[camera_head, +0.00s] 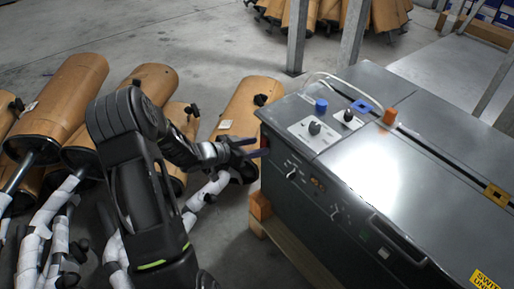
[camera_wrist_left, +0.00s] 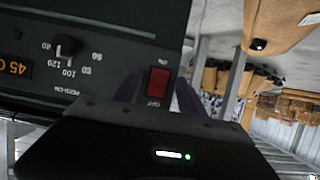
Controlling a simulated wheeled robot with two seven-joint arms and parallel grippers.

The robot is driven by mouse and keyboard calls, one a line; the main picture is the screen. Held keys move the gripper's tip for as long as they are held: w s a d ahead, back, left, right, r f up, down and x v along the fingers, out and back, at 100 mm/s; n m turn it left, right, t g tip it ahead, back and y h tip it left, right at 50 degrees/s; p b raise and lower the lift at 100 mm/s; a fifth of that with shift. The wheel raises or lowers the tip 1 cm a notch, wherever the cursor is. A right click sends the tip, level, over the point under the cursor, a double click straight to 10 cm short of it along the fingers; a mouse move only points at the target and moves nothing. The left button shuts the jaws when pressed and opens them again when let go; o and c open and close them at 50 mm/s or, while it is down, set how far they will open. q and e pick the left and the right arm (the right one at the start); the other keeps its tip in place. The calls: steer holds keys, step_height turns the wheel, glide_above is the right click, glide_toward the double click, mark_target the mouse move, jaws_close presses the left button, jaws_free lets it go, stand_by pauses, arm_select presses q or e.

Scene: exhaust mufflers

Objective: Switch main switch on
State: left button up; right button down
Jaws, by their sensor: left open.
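The main switch is a red rocker in the dark front panel of the grey machine (camera_head: 385,165). In the left wrist view the red switch (camera_wrist_left: 158,82) sits between upside-down labels that seem to read ON and OFF. Which side is pressed in, I cannot tell. In the head view a small red patch of the switch (camera_head: 264,141) shows at the panel's left end. My left gripper (camera_head: 257,147) is open in front of it. In the left wrist view the two dark fingers (camera_wrist_left: 159,92) stand on either side of the switch, with nothing between them. My right gripper is not in view.
The panel carries a black dial (camera_wrist_left: 68,46) and an orange display (camera_wrist_left: 15,68) beside the switch. A blue knob (camera_head: 321,105) and other controls stand on the machine's top. Brown mufflers (camera_head: 70,90) with wrapped pipes lie left of the machine. A wooden pallet (camera_head: 285,243) lies beneath it.

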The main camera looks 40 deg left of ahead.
arm_select(q)
steer(key=shift+w+d+f, duration=0.1)
steer(key=shift+w, duration=0.2)
jaws_close()
stand_by(0.4)
